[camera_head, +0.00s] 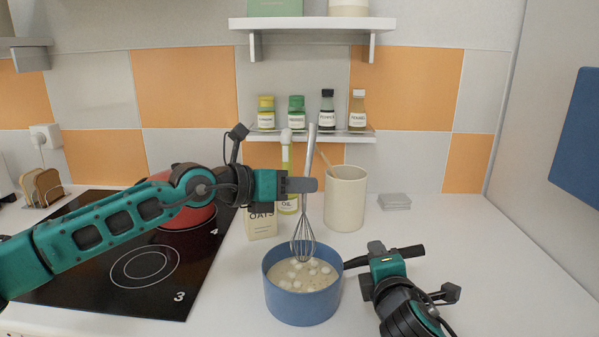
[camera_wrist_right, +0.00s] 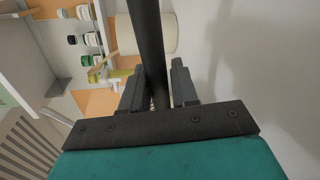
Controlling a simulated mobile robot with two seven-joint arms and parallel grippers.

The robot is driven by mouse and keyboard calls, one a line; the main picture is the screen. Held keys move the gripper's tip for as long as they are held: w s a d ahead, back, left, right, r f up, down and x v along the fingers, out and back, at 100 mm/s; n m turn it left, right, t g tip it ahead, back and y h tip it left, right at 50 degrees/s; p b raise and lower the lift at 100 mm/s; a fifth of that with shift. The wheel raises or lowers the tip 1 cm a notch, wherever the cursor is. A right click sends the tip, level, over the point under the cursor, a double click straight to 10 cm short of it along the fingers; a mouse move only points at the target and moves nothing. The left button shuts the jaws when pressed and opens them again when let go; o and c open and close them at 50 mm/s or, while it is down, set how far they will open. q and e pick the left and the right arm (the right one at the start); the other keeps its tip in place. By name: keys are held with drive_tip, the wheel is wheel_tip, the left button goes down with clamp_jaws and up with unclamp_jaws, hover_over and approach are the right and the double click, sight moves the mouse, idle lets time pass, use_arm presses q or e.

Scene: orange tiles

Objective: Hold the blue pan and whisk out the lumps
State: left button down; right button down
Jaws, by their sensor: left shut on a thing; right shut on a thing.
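The blue pan (camera_head: 302,307) stands on the white counter and holds a pale mix with several white lumps (camera_head: 297,272). Its dark handle (camera_head: 357,262) points right. My right gripper (camera_head: 385,256) is shut on this handle; the right wrist view shows the dark handle (camera_wrist_right: 150,45) between its fingers (camera_wrist_right: 158,90). My left gripper (camera_head: 308,185) comes in from the left and is shut on the grey handle of the whisk (camera_head: 303,240). The whisk is nearly upright over the pan. Its wire tip is at or just above the mix; I cannot tell which.
A cream crock (camera_head: 346,198) stands behind the pan. An oats packet (camera_head: 262,225) and an oil bottle (camera_head: 288,205) are behind the whisk. A red pot (camera_head: 188,217) is on the black hob (camera_head: 100,285), partly hidden by my left arm.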

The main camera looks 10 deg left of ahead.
use_arm(q)
drive_tip(key=shift+s+f, duration=0.3)
drive_tip(key=shift+f, duration=0.35)
drive_tip(key=shift+s+f, duration=0.25)
drive_tip(key=shift+f, duration=0.45)
drive_tip(key=shift+s+f, duration=0.3)
drive_tip(key=shift+f, duration=0.35)
